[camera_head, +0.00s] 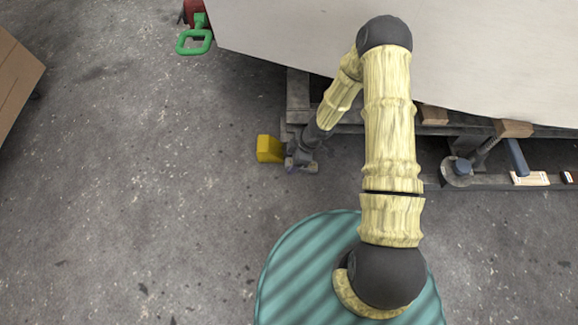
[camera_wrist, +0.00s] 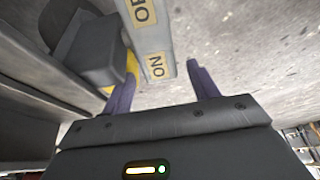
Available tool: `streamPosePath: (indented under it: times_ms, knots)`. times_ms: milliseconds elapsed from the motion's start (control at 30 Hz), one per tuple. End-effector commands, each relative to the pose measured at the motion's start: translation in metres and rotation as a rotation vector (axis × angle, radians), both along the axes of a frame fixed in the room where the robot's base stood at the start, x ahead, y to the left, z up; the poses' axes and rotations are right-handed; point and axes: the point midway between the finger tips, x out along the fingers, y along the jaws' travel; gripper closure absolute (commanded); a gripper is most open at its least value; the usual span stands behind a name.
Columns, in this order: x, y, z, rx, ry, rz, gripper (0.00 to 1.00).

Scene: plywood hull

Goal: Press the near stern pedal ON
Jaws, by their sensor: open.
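A yellow block (camera_head: 270,149), apparently part of the stern pedal, sits on the floor by the end of the hull's support frame. In the wrist view, a grey plate carries a yellow ON label (camera_wrist: 156,67) and a partly cut-off label reading "OF" (camera_wrist: 141,12). A dark block (camera_wrist: 92,50) stands beside the plate, with a bit of yellow (camera_wrist: 132,66) behind a finger. My gripper (camera_wrist: 161,68) is open, its two purple fingers apart with the ON label between them in the picture. It also shows beside the yellow block in the head view (camera_head: 301,160). Contact cannot be told.
The pale plywood hull (camera_head: 290,30) overhangs the frame (camera_head: 297,92). A green handle (camera_head: 195,42) hangs at its left corner. A blue-grey lever (camera_head: 516,157) and a clamp stand to the right. Bare concrete floor (camera_head: 140,170) lies open to the left.

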Motion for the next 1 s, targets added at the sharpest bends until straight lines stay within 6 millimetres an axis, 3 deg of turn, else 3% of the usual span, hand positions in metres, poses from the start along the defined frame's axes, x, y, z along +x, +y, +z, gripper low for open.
streamPosePath:
  times_ms: [33,200,567,600,833,1000]
  knots:
    - [0.000,0.003,-0.011,0.000,0.000,0.002,0.40]
    - [0.000,0.009,-0.024,0.000,0.000,0.002,0.40]
    - [0.000,0.011,-0.026,0.000,0.001,0.000,0.40]
    - [0.000,0.011,-0.026,0.000,0.001,0.000,0.42]
    - [0.000,0.011,-0.026,0.000,0.001,0.000,0.85]
    - [0.000,0.011,-0.026,-0.003,0.001,0.000,0.85]
